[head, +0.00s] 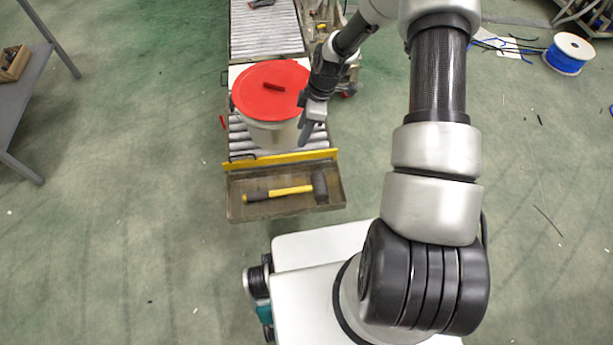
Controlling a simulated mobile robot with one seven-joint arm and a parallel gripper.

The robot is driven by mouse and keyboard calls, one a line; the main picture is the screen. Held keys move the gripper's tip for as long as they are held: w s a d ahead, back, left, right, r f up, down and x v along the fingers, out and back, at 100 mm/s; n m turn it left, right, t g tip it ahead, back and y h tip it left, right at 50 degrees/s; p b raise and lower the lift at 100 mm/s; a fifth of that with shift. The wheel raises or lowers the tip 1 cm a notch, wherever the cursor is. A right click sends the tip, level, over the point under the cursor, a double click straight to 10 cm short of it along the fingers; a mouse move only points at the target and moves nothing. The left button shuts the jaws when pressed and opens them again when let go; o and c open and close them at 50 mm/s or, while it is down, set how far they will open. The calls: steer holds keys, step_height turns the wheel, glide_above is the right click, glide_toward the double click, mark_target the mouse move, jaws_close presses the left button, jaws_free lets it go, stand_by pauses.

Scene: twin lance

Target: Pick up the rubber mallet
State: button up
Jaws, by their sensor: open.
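The rubber mallet (290,190) has a yellow and black handle and a black head. It lies in a shallow metal tray (240,211) at the near end of a roller conveyor, with its head to the right and its handle to the left. My gripper (305,137) is open and points down, beside the right side of a bucket. It is above and beyond the mallet in the picture, apart from it. Nothing shows between its fingers.
A light bucket with a red lid (269,88) stands on the conveyor rollers (265,30), close to my gripper. A yellow bar (280,160) runs along the tray's far edge. A blue cable spool (566,58) stands at the far right.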

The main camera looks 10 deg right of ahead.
steer(key=n+y+b, duration=0.1)
steer(key=n+b, duration=0.1)
glide_toward(278, 192)
steer(key=f+b, duration=0.1)
steer(key=w+f+b, duration=0.1)
steer(key=b, duration=0.1)
steer(key=shift+a+f+y, duration=0.1)
steer(key=shift+f+y, duration=0.2)
steer(key=shift+s+b+x, duration=0.2)
steer(key=shift+b+x, duration=0.3)
steer(key=shift+x, duration=1.1)
steer(key=shift+s+b+x, duration=0.2)
steer(key=shift+b+x, duration=0.3)
steer(key=shift+x, duration=1.05)
steer(key=shift+a+r, duration=0.1)
jaws_close()
